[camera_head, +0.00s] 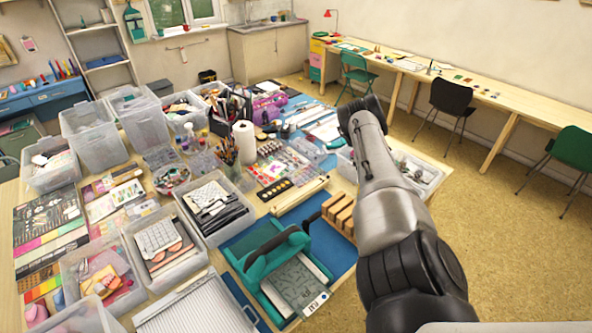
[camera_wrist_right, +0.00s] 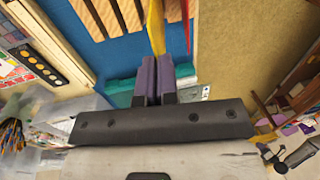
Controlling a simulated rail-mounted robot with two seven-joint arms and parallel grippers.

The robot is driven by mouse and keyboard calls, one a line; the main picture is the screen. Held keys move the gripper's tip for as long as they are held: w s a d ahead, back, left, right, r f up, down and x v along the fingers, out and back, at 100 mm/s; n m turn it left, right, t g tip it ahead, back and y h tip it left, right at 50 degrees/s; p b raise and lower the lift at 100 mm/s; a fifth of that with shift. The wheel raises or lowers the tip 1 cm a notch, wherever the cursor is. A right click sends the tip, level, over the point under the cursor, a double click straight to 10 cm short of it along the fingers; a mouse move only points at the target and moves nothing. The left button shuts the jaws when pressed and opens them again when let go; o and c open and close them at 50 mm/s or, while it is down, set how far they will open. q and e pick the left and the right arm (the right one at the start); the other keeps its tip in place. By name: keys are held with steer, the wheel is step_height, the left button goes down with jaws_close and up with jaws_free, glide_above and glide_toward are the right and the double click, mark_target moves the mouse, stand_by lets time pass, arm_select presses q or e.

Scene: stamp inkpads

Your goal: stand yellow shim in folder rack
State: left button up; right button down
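The yellow shim (camera_wrist_right: 156,28) is a thin upright strip in the right wrist view. Its near end meets the tips of my right gripper (camera_wrist_right: 158,72), whose purple-grey fingers are almost together and look shut on it. The wooden folder rack (camera_wrist_right: 112,14), with brown slats and dark gaps, lies just beyond and to the left of the shim. The rack also shows in the head view (camera_head: 341,213), beside my right arm. In the head view my right arm hides its gripper and the shim. My left gripper is not in view.
A thin red strip (camera_wrist_right: 188,22) stands right of the shim. A teal press (camera_head: 266,262) sits on the blue mat (camera_head: 331,249) near the rack. Clear bins (camera_head: 212,228) crowd the table's left side. A clear tray (camera_head: 428,172) lies right of my arm.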

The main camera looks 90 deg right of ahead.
steer(key=shift+s+a+f+b, duration=0.15)
steer(key=shift+f+b, duration=0.55)
steer(key=shift+f, duration=0.5)
steer(key=shift+s+a+f+b, duration=0.1)
steer(key=shift+f+b, duration=0.55)
steer(key=shift+f, duration=0.85)
steer(key=c, duration=1.3)
jaws_free()
steer(key=shift+r, duration=0.1)
steer(key=shift+r+p, duration=0.5)
steer(key=shift+r, duration=0.1)
steer(key=shift+w+d+r+p, duration=0.1)
steer(key=shift+d+r+p, duration=0.05)
steer(key=shift+r+p, duration=0.8)
steer(key=shift+w+d+r+p, duration=0.1)
steer(key=shift+r+p, duration=0.75)
steer(key=shift+r, duration=0.05)
